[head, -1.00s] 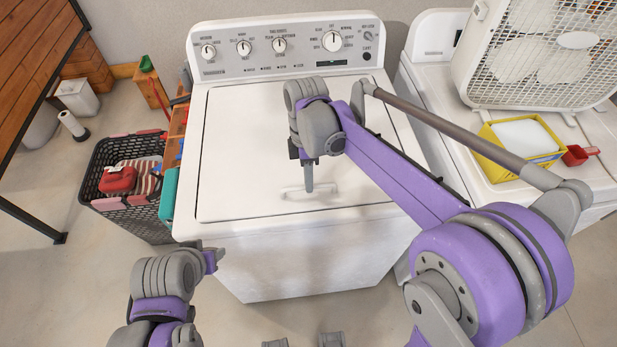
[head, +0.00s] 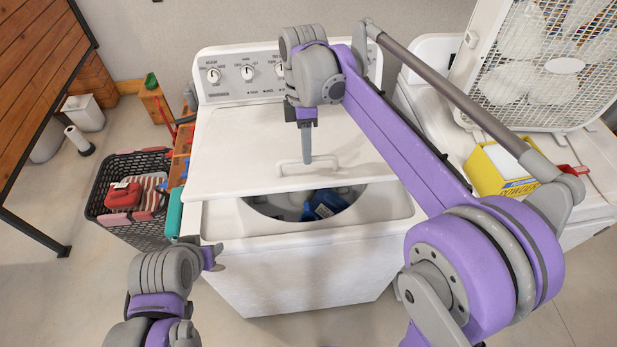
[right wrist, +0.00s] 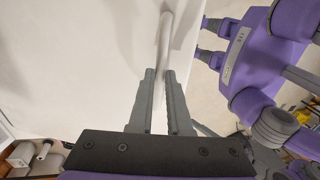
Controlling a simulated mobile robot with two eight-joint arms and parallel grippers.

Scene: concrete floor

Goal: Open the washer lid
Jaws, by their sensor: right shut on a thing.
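The white washer (head: 300,265) stands in the middle of the head view. Its white lid (head: 240,150) is tilted up at the front, partly raised, and the round drum opening (head: 270,207) shows below its front edge with dark blue items inside. My right gripper (head: 307,158) is at the lid's white handle (head: 290,168). The right wrist view shows its two fingers (right wrist: 161,100) shut on the handle bar (right wrist: 165,45). My left gripper (head: 212,257) is low at the washer's front left corner, apart from the lid; its fingers are too unclear to judge.
A dark laundry basket (head: 130,200) with red and striped cloth stands left of the washer. On the right, a second white machine (head: 440,125) carries a white box fan (head: 530,65) and a yellow box (head: 495,170). A wooden table (head: 35,60) is at far left.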

